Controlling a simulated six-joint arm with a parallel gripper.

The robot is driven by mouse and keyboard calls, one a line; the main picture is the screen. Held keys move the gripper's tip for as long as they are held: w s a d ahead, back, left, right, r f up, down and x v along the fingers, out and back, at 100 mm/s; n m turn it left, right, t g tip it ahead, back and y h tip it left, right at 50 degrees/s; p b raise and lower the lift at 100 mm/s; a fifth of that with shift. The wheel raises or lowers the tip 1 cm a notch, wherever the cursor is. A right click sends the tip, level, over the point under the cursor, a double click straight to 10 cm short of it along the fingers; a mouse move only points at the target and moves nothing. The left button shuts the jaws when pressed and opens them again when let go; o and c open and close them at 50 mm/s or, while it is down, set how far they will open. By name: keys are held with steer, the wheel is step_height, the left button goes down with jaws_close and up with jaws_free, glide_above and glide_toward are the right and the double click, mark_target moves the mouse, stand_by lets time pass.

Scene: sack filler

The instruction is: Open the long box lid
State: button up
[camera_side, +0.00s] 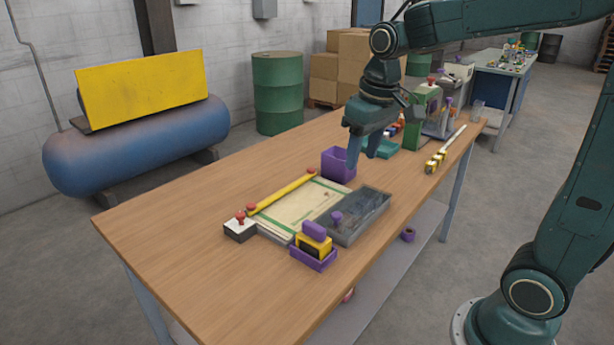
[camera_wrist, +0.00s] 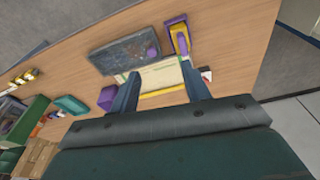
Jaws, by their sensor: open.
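The long box (camera_side: 368,222) is dark grey and lies near the front edge of the table. A purple knob (camera_side: 336,217) stands near its left end. I cannot tell where the lid ends and the box begins. The box also shows in the wrist view (camera_wrist: 118,54), with the knob (camera_wrist: 151,52) towards its right end. My gripper (camera_side: 361,160) is open and points down, above the table behind the box and beside a purple bin. Its two fingers (camera_wrist: 160,72) frame part of the pale board in the wrist view.
A pale board (camera_side: 300,205) with a yellow bar (camera_side: 282,193) lies left of the box. The purple bin (camera_side: 339,166) stands behind. A stamp in a purple tray (camera_side: 314,258) and a red-knobbed block (camera_side: 240,230) are in front. The table's left side is clear.

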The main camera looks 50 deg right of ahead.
steer(key=g, duration=0.2)
glide_above(337, 214)
step_height(337, 214, down, 6)
steer(key=shift+r+m, duration=0.2)
steer(key=shift+m, duration=0.2)
steer(key=shift+f, duration=0.1)
steer(key=shift+f, duration=6.8)
steer(key=shift+c, duration=0.5)
jaws_close()
